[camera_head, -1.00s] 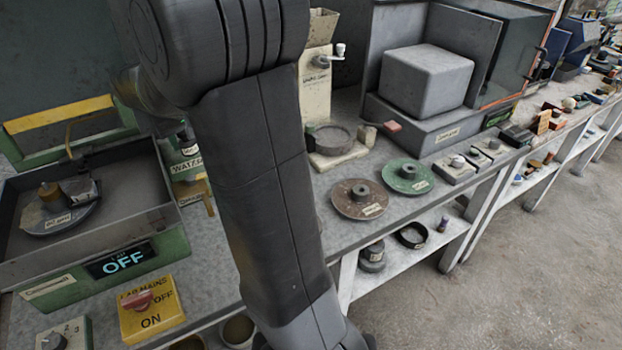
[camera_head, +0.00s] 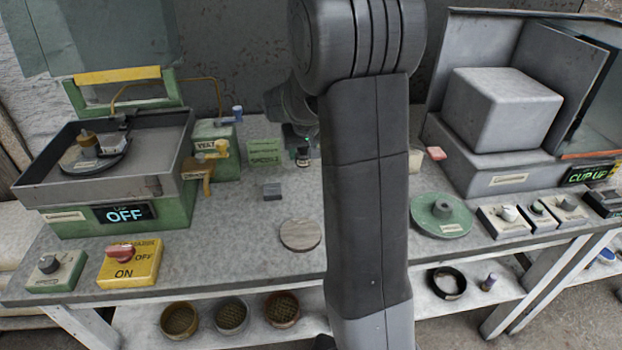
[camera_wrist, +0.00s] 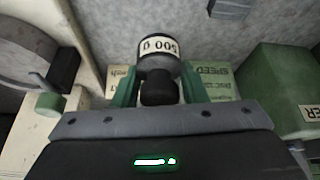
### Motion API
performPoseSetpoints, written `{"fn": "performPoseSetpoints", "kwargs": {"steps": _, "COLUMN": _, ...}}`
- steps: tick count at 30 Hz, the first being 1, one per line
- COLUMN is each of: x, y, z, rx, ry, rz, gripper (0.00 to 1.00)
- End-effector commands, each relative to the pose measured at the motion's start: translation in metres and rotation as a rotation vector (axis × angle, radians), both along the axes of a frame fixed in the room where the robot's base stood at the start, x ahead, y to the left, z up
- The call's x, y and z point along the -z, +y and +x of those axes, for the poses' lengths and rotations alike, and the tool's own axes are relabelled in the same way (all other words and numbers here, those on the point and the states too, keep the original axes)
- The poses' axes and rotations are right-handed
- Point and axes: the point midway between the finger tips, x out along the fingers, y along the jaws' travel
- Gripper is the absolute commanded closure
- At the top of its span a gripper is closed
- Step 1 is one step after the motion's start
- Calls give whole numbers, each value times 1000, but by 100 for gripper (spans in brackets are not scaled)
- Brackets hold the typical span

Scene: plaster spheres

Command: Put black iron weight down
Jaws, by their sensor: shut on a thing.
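The black iron weight (camera_wrist: 158,72) has a white band marked 500 g, which reads upside down in the wrist view. My gripper (camera_wrist: 158,88) is shut on its dark knob, with a green finger on each side. In the head view my gripper (camera_head: 303,147) is small, left of my arm and over the back part of the grey bench (camera_head: 240,240). The weight (camera_head: 302,158) shows there as a small dark shape below it. I cannot tell whether its base touches the bench.
A round pale disc (camera_head: 299,235) and a small grey block (camera_head: 272,191) lie on the bench. A tray machine (camera_head: 110,170) is at left, a green disc (camera_head: 441,215) at right. My arm hides the middle.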

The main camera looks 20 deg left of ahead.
Motion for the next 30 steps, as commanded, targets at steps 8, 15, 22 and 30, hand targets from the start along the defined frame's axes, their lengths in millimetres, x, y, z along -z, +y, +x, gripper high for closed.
{"fn": "performPoseSetpoints", "kwargs": {"steps": 8, "x": 36, "y": 0, "z": 0, "rx": 0, "ry": -1, "rz": 0, "gripper": 100}}
{"fn": "performPoseSetpoints", "kwargs": {"steps": 15, "x": 62, "y": 0, "z": 0, "rx": 0, "ry": 1, "rz": -2, "gripper": 100}}
{"fn": "performPoseSetpoints", "kwargs": {"steps": 22, "x": 73, "y": 0, "z": 1, "rx": -1, "ry": -3, "rz": 1, "gripper": 100}}
{"fn": "performPoseSetpoints", "kwargs": {"steps": 30, "x": 77, "y": 0, "z": 0, "rx": 0, "ry": -1, "rz": 0, "gripper": 55}}
